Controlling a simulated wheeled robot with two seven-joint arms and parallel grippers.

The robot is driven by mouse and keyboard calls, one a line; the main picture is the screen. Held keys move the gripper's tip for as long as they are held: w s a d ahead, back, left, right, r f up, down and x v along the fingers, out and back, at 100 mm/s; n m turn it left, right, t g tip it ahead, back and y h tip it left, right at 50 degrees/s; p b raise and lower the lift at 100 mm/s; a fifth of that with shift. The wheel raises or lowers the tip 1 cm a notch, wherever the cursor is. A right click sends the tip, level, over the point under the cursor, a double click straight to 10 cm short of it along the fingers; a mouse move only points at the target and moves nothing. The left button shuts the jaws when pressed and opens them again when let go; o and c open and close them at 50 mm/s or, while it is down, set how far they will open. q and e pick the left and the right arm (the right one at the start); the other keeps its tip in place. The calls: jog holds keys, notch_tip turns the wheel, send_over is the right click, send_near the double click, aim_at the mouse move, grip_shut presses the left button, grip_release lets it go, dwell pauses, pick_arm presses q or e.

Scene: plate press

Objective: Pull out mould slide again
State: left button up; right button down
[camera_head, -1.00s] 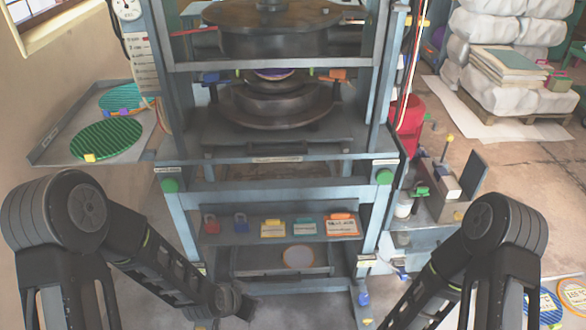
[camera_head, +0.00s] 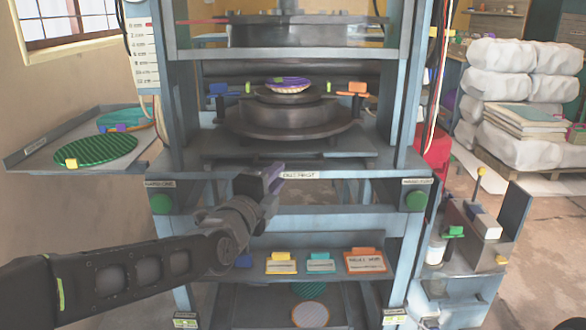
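The plate press (camera_head: 172,105) stands ahead of me as a blue-grey frame. Inside it a dark round mould (camera_head: 290,120) rests on the mould slide (camera_head: 290,146), a flat dark plate above the front beam. A purple-topped disc with a pale scalloped rim (camera_head: 288,85) lies on the mould. My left gripper (camera_head: 272,178) is in front of the front beam, left of its centre label and below the slide's front edge. Its fingers are seen edge-on, so I cannot tell whether they are open. My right gripper is out of view.
Green knobs (camera_head: 161,203) sit at both front corners. A side tray (camera_head: 30,155) with a green striped disc (camera_head: 95,150) juts out at left. A shelf below holds coloured tags (camera_head: 281,262). A bench with a small device (camera_head: 480,225) stands at right.

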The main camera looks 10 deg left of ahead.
aim_at(288, 165)
pick_arm(q)
jog(key=shift+w+d+f+b, duration=0.15)
jog(key=shift+w+b, duration=0.15)
jog(key=shift+w, duration=0.35)
jog(key=w, duration=0.2)
jog(key=w+b, duration=0.1)
jog(key=w, duration=0.2)
jog(key=shift+w+d+b, duration=0.35)
jog(key=shift+w+b, duration=0.05)
jog(key=shift+w, duration=0.35)
jog(key=shift+c, duration=0.3)
grip_shut()
